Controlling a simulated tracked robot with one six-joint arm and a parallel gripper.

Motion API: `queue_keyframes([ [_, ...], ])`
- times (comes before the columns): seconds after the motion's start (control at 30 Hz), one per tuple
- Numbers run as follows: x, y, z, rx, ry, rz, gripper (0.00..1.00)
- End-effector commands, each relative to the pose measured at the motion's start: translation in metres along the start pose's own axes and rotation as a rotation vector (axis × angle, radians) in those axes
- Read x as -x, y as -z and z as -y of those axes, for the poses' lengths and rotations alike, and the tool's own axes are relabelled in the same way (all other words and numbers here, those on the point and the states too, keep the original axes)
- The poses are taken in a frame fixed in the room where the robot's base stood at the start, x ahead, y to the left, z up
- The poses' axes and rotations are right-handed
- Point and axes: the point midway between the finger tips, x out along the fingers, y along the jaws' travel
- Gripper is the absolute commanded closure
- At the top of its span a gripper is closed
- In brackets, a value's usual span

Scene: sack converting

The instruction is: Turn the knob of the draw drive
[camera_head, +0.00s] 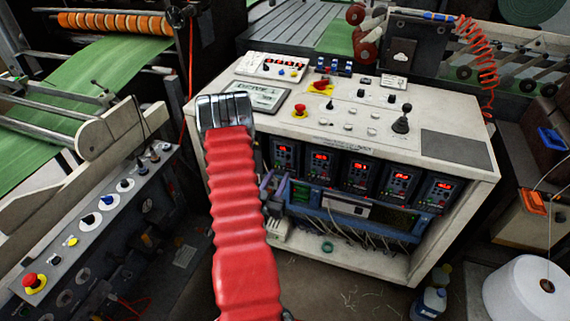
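Several black drive units with red digits sit in a row in the front of a white console (460,215); the leftmost (284,154) is partly beside my arm, and the rightmost (437,194) is clear of it. Their labels and small knobs are too small to read, so I cannot tell which is the draw drive. My red sleeved arm rises from the bottom centre to a metal joint at the console's left front edge. My gripper's fingers cannot be made out; greyish shapes beside the arm are unclear.
The console top has a black lever (402,119), a red button (299,110) and a tilted display (257,96). Cables hang below the drives. A control panel with a red button (34,283) stands left. A white spool (525,289) and bottles (430,302) are at lower right.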

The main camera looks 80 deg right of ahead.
Motion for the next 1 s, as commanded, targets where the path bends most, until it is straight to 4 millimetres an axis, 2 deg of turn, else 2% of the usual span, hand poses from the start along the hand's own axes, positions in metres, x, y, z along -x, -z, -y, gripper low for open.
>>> queue_keyframes([
  [0.3, -0.05, 0.0, -0.001, -0.001, -0.002, -0.001, 0.67],
  [0.5, -0.073, -0.001, 0.0, 0.0, -0.001, 0.0, 0.67],
  [0.63, -0.08, -0.001, 0.0, 0.0, 0.0, 0.001, 0.67],
  [0.9, -0.08, -0.001, 0.0, 0.001, 0.001, 0.001, 0.67],
  [1.0, -0.08, -0.001, 0.0, 0.001, 0.001, 0.001, 0.73],
])
